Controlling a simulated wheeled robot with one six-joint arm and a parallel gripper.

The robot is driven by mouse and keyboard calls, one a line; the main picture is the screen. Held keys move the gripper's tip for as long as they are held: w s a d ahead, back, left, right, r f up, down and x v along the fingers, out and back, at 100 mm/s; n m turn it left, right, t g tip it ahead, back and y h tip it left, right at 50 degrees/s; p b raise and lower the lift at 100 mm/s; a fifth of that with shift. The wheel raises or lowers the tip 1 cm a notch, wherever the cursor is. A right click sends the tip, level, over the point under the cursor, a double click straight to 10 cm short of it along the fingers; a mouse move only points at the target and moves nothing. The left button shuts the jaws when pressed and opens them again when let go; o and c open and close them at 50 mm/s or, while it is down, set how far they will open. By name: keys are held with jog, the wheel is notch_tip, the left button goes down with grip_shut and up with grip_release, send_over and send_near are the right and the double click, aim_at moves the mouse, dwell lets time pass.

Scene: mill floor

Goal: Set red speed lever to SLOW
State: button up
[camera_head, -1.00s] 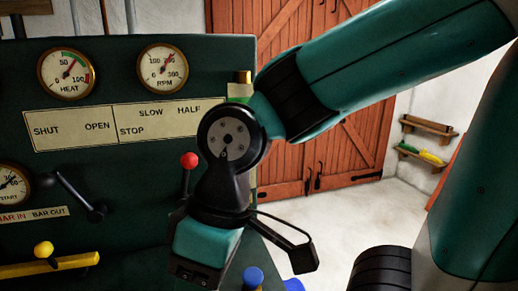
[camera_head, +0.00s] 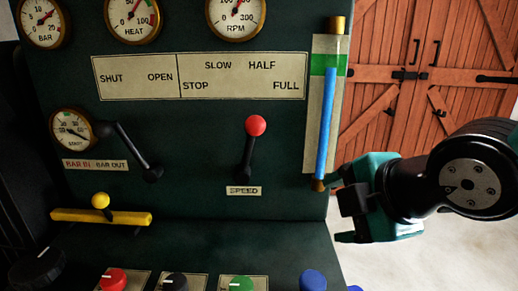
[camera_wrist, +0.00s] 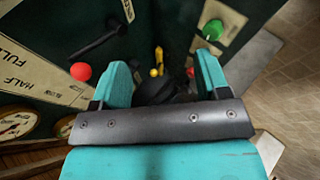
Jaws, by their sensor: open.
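The red speed lever has a red ball knob (camera_head: 255,126) on a black shaft above the SPEED label (camera_head: 243,190). It stands near upright, leaning slightly right, with the knob below the SLOW and HALF words on the scale plate (camera_head: 243,78). My gripper (camera_head: 340,210) is open and empty, right of the lever at the panel's right edge, its fingers pointing left. In the wrist view, the red knob (camera_wrist: 81,71) lies left of my open gripper (camera_wrist: 163,74), outside the fingers.
A sight glass with a blue column (camera_head: 328,125) stands at the panel's right edge, close to my gripper. A black lever (camera_head: 132,150), a yellow-knobbed bar (camera_head: 101,217) and a ledge with red (camera_head: 112,279), green (camera_head: 240,284) and blue (camera_head: 312,281) controls lie around. Wooden doors (camera_head: 430,75) stand behind.

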aim_at(260, 129)
jog(key=w+a+r+n+t+y+b, duration=0.1)
jog(key=a+r+n+t+y+b, duration=0.2)
jog(key=n, duration=0.6)
jog(key=w+a+r+n+t+y+b, duration=0.1)
jog(key=a+r+n+t+b, duration=0.15)
jog(key=n+t, duration=0.45)
jog(key=w+a+p, duration=0.2)
jog(key=w+p, duration=0.3)
jog(key=w+a+n+g+p, duration=0.1)
jog(key=w+a+p, duration=0.1)
jog(key=w+p, duration=0.3)
jog(key=w+a+n+p, duration=0.1)
jog(key=w+a+p, duration=0.1)
jog(key=w+p, duration=0.2)
jog(key=shift+w+a+r+g+p, duration=0.2)
jog(key=shift+w+r+g+p, duration=0.15)
jog(key=shift+p, duration=1.1)
jog(key=shift+w+a+f, duration=0.2)
jog(key=shift+w+a, duration=0.05)
jog(key=shift+w, duration=0.25)
